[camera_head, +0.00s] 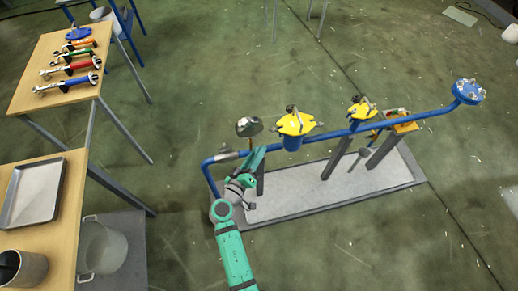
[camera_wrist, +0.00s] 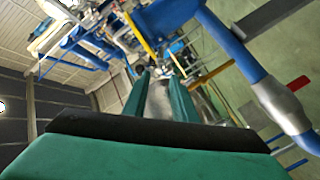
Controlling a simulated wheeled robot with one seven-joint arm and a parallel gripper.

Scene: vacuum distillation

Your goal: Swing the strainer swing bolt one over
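A yellow-lidded housing (camera_head: 296,124) on the blue pipe looks like the strainer. Small dark and metal bolt parts (camera_head: 291,110) show on its lid, too small to tell which is swing bolt one or how each lies. My gripper (camera_head: 258,155) is just left of the housing, below its lid and near the pipe, apparently apart from the lid. In the wrist view my gripper's two green fingers (camera_wrist: 159,82) stand apart. A grey shape shows between them, but I cannot tell whether it is near or touched. A yellow part (camera_wrist: 142,35) shows beyond the fingertips.
The blue pipe (camera_head: 400,117) runs right to a blue flange (camera_head: 468,92). A second yellow-lidded fitting (camera_head: 361,109) stands on it. A round gauge (camera_head: 249,126) is close to my gripper. A wooden table (camera_head: 62,88) with several tools is at left.

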